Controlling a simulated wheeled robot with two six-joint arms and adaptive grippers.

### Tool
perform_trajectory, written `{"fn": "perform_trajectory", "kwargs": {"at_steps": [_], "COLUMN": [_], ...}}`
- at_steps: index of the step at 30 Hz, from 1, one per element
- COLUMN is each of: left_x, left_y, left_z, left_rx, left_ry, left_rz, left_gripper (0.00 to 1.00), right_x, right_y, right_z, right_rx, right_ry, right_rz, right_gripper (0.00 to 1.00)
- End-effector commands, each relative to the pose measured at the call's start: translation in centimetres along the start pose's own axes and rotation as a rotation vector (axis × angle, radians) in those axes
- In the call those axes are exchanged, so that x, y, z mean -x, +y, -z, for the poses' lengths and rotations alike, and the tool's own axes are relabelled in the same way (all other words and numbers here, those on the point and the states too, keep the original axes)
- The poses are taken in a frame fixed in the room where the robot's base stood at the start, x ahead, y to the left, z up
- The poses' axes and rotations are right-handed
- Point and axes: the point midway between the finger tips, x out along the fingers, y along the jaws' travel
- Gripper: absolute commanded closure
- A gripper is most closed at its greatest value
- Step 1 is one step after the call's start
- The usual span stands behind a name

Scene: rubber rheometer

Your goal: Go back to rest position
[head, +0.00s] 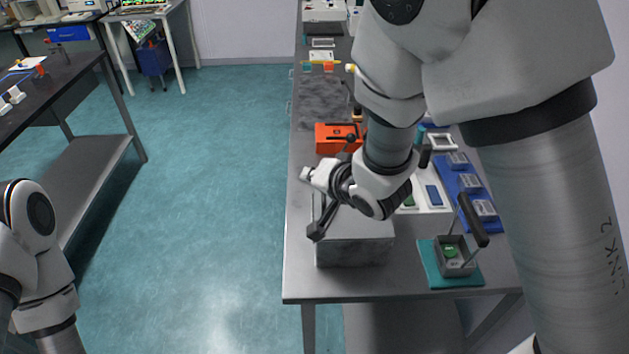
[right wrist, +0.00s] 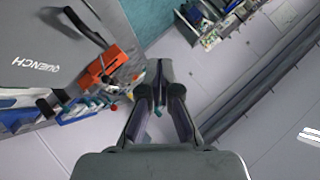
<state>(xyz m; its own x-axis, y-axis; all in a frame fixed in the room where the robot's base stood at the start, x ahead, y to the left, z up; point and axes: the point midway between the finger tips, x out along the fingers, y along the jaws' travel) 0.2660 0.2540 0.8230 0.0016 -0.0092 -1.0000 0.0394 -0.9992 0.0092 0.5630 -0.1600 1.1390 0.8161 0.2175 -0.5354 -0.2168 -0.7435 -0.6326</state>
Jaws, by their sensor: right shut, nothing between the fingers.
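The grey box (head: 352,252) stands near the bench's front left. An orange case (head: 335,139) lies behind it. A small basket with a black handle (head: 473,219) stands on a teal mat (head: 432,271) to the right. Blue floor (head: 210,180) is clear between the benches.

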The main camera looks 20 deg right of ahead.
Motion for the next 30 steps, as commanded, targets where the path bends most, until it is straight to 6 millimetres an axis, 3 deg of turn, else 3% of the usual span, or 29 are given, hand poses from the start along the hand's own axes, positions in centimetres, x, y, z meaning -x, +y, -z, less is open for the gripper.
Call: {"fn": "perform_trajectory", "kwargs": {"at_steps": [3,8,12,14,20,24,30], "left_x": [-0.2,-0.2,-0.2,-0.2,-0.2,-0.1,-0.1], "left_y": [0.0,0.0,0.0,0.0,0.0,0.0,0.0], "left_z": [0.0,0.0,0.0,0.0,0.0,0.0,0.0], "left_rx": [0.000,0.000,0.000,0.000,0.000,0.000,0.000], "left_ry": [0.001,0.001,0.001,0.001,0.001,0.001,0.001], "left_rz": [0.000,0.000,0.000,0.000,0.000,0.000,0.000], "left_gripper": [0.50,0.50,0.50,0.50,0.50,0.50,0.50], "right_x": [1.4,1.9,1.1,0.5,-0.1,2.4,8.4], "right_y": [-0.9,-1.2,0.8,3.3,15.9,24.1,32.5], "right_z": [-0.3,-0.4,-1.6,-3.2,-12.1,-18.9,-27.0], "right_rx": [0.003,-0.001,0.017,0.045,0.211,0.333,0.468], "right_ry": [0.000,0.000,-0.028,-0.066,-0.300,-0.512,-0.814], "right_rz": [0.001,0.000,-0.039,-0.089,-0.317,-0.444,-0.545], "right_gripper": [1.00,1.00,1.00,1.00,1.00,1.00,1.00]}}
